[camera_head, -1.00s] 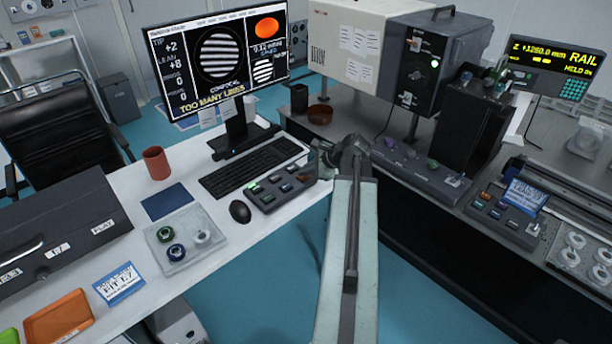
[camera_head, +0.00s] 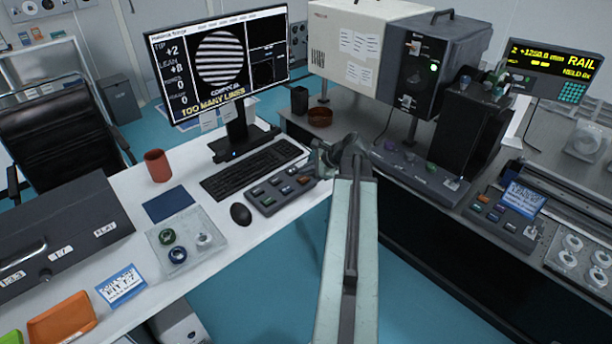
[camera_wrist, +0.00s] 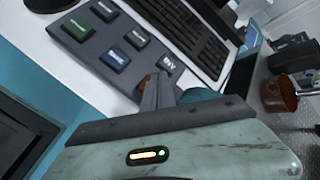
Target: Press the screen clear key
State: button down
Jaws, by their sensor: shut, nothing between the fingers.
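A dark key box (camera_head: 280,193) with two rows of keys lies on the white desk, right of the mouse. The wrist view shows its green key (camera_wrist: 76,30), blue key (camera_wrist: 116,59) and several grey keys (camera_wrist: 135,35). My gripper (camera_wrist: 152,84) is shut and empty at the box's near right end. An orange key (camera_wrist: 146,79) is mostly hidden by the fingertips; I cannot tell whether they touch it. The key labels are too blurred to read surely. The monitor (camera_head: 218,65) shows one striped disc, "TOO MANY LINES", and dark panels on its right.
A keyboard (camera_head: 255,168) lies behind the key box and a mouse (camera_head: 240,213) to its left. A red-brown cup (camera_head: 158,165) and a clear tray (camera_head: 187,240) stand further left. The optical bench (camera_head: 420,190) with another control panel stands right of my arm.

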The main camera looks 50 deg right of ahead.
aim_at(306, 180)
notch_tip(306, 180, up, 5)
jog(key=p, duration=0.5)
jog(key=shift+r, duration=0.1)
dwell(0.7)
